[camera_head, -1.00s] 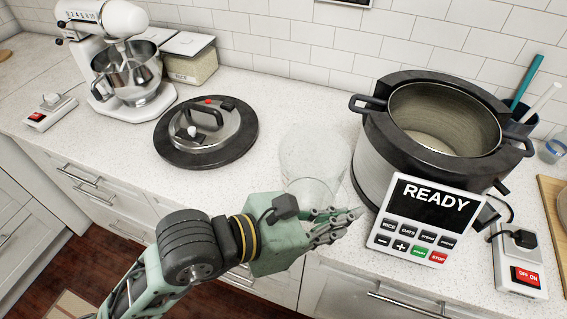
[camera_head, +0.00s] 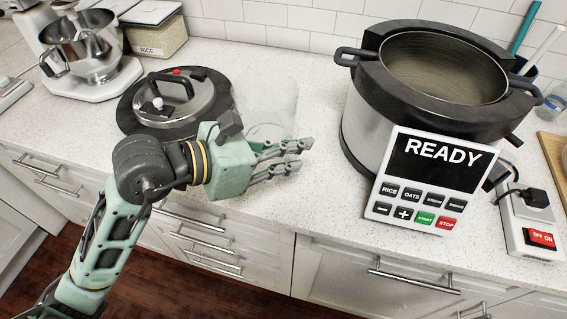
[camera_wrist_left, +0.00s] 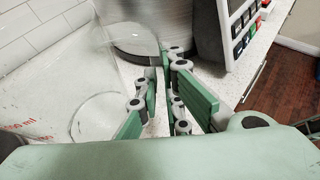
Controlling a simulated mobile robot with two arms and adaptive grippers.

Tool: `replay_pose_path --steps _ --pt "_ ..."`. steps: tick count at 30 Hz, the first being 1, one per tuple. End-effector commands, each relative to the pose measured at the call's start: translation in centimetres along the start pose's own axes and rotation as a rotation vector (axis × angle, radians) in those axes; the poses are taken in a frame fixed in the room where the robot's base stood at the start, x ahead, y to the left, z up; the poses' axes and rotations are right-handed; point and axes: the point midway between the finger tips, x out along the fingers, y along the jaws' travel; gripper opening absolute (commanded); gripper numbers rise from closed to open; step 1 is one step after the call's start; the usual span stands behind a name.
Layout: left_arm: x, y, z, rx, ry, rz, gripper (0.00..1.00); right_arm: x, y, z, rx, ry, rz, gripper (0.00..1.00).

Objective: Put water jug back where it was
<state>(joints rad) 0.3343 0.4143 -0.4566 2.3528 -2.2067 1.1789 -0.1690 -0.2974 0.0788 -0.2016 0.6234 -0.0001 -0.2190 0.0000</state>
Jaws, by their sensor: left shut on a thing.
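The water jug (camera_head: 265,105) is clear and hard to make out. It is on or just above the counter, between the round lid and the cooker; I cannot tell whether its base touches. My left gripper (camera_head: 288,158) is at the jug's near side, shut on it; the exact grip is hard to see through the clear wall. In the left wrist view the jug (camera_wrist_left: 60,105) fills the left side, with red ml marks, beside my left gripper's fingers (camera_wrist_left: 165,75). My right gripper is not in view.
The cooker (camera_head: 375,130) with its READY panel stands right of the jug. The black-rimmed lid (camera_head: 140,118) lies close on the left. A stand mixer (camera_head: 110,80) and rice container (camera_head: 160,35) are farther left. A power switch (camera_head: 530,238) sits at the right. Counter is clear between jug and cooker.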

Motion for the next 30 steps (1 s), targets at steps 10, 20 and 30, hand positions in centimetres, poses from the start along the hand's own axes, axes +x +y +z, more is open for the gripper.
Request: replay_pose_path --steps 10,20,30 --pt "0.8 2.3 -2.4 -0.002 0.0 -0.002 0.0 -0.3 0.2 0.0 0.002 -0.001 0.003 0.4" --pt "1.9 2.3 -5.1 0.002 -0.003 0.0 0.0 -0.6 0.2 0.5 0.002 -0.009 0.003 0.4" --pt "2.0 2.2 -5.4 0.001 -0.001 0.0 0.09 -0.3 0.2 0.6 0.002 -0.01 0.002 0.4"
